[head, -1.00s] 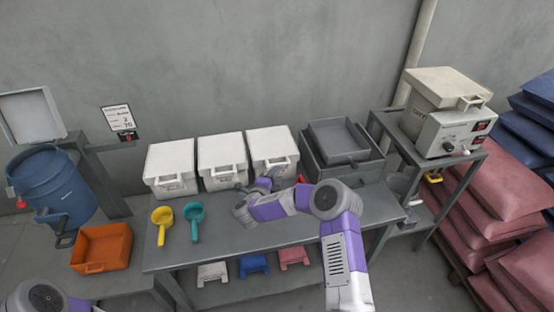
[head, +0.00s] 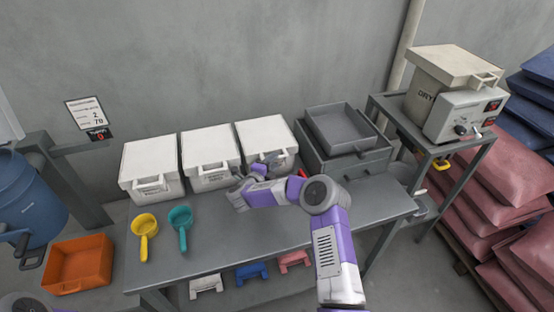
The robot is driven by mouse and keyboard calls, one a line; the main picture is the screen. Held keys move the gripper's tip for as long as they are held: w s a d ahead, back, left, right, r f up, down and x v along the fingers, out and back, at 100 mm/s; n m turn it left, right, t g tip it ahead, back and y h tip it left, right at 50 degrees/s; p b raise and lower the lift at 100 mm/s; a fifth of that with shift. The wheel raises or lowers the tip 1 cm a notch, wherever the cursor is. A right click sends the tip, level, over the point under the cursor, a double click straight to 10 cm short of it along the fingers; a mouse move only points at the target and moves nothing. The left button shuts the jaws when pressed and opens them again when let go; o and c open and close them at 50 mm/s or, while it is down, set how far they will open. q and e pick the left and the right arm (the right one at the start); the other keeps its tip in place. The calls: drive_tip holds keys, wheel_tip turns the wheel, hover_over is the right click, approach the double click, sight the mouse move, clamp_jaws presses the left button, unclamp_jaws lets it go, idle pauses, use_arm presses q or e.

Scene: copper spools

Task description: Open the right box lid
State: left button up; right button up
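Three white lidded boxes stand in a row at the back of the grey table. The right box (head: 263,134) has its lid (head: 262,131) down, with a handle at its front. My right gripper (head: 262,167) is at the front of this box, close to the handle. The gripper is small and partly hidden by its own wrist, so I cannot tell whether its fingers are open or touching the handle. The middle box (head: 210,149) and the left box (head: 149,160) are also shut. My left gripper is out of view.
Grey trays (head: 340,132) are stacked right of the right box. A yellow scoop (head: 144,226) and a teal scoop (head: 180,217) lie at the table's left. An orange bin (head: 78,264) is farther left. The dryer (head: 452,90) stands at the right. The table's front middle is clear.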

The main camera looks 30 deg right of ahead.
drive_tip(key=shift+x, duration=2)
clamp_jaws()
